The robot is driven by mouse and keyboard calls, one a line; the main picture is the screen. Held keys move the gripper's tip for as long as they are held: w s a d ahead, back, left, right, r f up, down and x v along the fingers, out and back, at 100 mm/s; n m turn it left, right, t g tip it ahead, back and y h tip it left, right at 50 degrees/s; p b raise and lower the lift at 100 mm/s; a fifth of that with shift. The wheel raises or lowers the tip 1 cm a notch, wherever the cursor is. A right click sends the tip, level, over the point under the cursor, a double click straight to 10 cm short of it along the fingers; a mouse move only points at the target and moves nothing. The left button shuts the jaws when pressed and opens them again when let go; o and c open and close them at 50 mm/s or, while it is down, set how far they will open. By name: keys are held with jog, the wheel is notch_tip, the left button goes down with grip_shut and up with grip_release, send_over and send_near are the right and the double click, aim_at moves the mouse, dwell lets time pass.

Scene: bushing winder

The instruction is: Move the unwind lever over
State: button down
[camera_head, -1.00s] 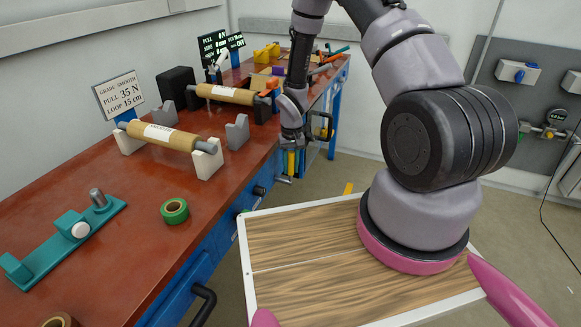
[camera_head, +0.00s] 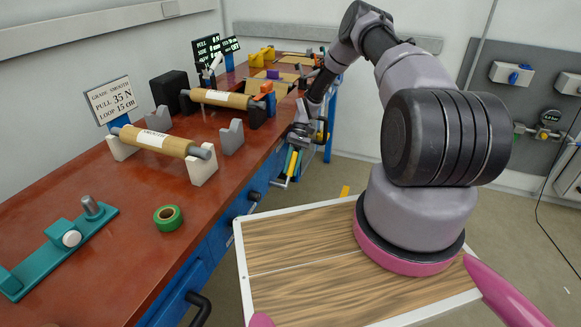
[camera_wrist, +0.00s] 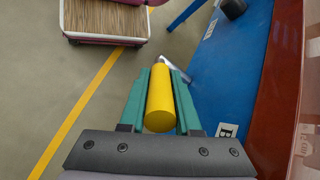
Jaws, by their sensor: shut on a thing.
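The unwind lever's yellow cylindrical grip (camera_wrist: 160,98) lies between the two teal fingers of my gripper (camera_wrist: 161,100) in the wrist view. The fingers are shut on it, one along each side. A bent metal arm (camera_wrist: 176,70) runs from the grip's far end toward the blue bench front. In the head view my gripper (camera_head: 292,163) is low beside the bench's front face, toward its far end. There the grip is small and partly hidden by my gripper and wrist.
The red-topped bench (camera_head: 120,215) runs along the left, with a paper-coloured roll (camera_head: 158,142) on white stands and a green tape roll (camera_head: 168,218). Black handles (camera_head: 199,308) stick out from its blue front.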

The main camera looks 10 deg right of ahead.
jog(key=shift+w+d+f+g+y, duration=0.15)
jog(key=shift+w+f+g+y, duration=0.1)
jog(key=shift+g+y, duration=0.2)
dwell(0.3)
jog(key=c, duration=0.6)
grip_release()
